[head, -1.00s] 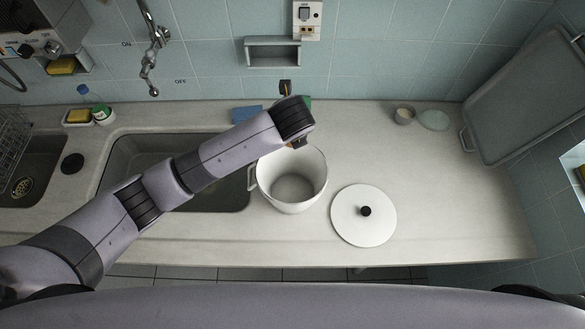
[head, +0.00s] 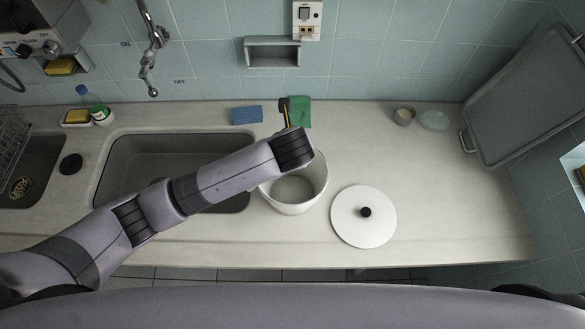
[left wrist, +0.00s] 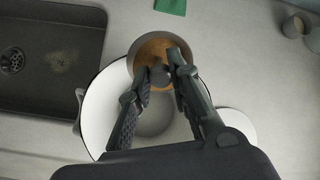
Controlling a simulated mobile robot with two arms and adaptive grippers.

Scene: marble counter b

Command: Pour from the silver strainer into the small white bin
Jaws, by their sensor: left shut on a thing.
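The small white bin (head: 309,199) stands upright on the counter, right of the sink, open at the top. In the left wrist view its white wall (left wrist: 99,113) shows below my left gripper (left wrist: 160,72). The gripper is shut on a round, grey-rimmed thing with a brown-orange inside, which looks like the silver strainer (left wrist: 135,50). It is over the far rim of the bin. In the head view my wrist hides the gripper and most of the strainer. I cannot tell how far it is tilted. My right gripper is not in view.
A white lid (head: 345,222) with a black knob lies right of the bin. The sink (head: 120,165) is on the left. A blue sponge (head: 247,115) and a green cloth (head: 302,108) lie behind the bin. The right counter is mostly clear.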

